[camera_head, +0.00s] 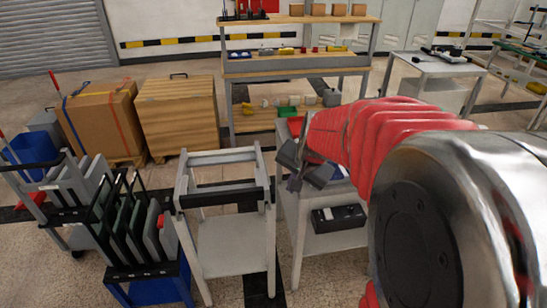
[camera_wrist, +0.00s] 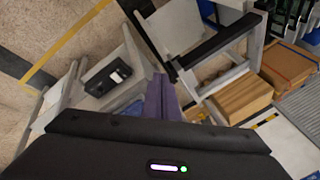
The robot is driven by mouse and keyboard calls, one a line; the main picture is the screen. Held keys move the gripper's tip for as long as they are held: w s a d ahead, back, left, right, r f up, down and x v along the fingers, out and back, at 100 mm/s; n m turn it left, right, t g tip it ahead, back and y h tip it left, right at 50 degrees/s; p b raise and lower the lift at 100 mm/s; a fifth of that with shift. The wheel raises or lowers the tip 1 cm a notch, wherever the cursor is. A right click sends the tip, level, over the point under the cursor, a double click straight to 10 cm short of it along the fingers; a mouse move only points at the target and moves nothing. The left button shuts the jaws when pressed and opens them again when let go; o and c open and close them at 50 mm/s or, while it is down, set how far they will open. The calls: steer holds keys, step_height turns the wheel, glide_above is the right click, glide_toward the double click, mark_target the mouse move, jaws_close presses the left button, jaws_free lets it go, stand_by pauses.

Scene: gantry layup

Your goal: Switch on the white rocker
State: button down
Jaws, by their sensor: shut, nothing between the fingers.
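A black box (camera_head: 338,219) lies on the lower shelf of a small grey stand, below my gripper. In the wrist view the same black box (camera_wrist: 99,82) shows at the left, with a small white patch (camera_wrist: 117,77) on its top; I cannot tell whether this is the rocker or its position. My gripper (camera_head: 293,185) is shut and empty, above and to the left of the box in the head view. Its purple-grey fingertips (camera_wrist: 162,84) are together in the wrist view, apart from the box.
The grey stand (camera_head: 297,235) has legs and an upper level around the box. A grey frame with a black bar (camera_head: 222,197) stands to its left. A workbench (camera_head: 300,66) stands behind.

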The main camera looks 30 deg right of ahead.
steer(key=w+d+f+m, duration=0.3)
steer(key=d+f+m, duration=0.3)
steer(key=d, duration=0.4)
steer(key=m+h, duration=0.1)
steer(key=m, duration=0.3)
glide_above(329, 214)
steer(key=s+a, duration=0.2)
steer(key=s, duration=0.3)
step_height(329, 214, down, 9)
steer(key=shift+d+f+g, duration=0.15)
steer(key=shift+d+g, duration=0.1)
steer(key=shift+g, duration=0.05)
steer(key=shift+x, duration=7)
steer(key=shift+w+a+f, duration=0.1)
steer(key=shift+w, duration=0.05)
steer(key=shift+s+a, duration=0.25)
steer(key=shift+s, duration=0.6)
steer(key=shift+f, duration=0.1)
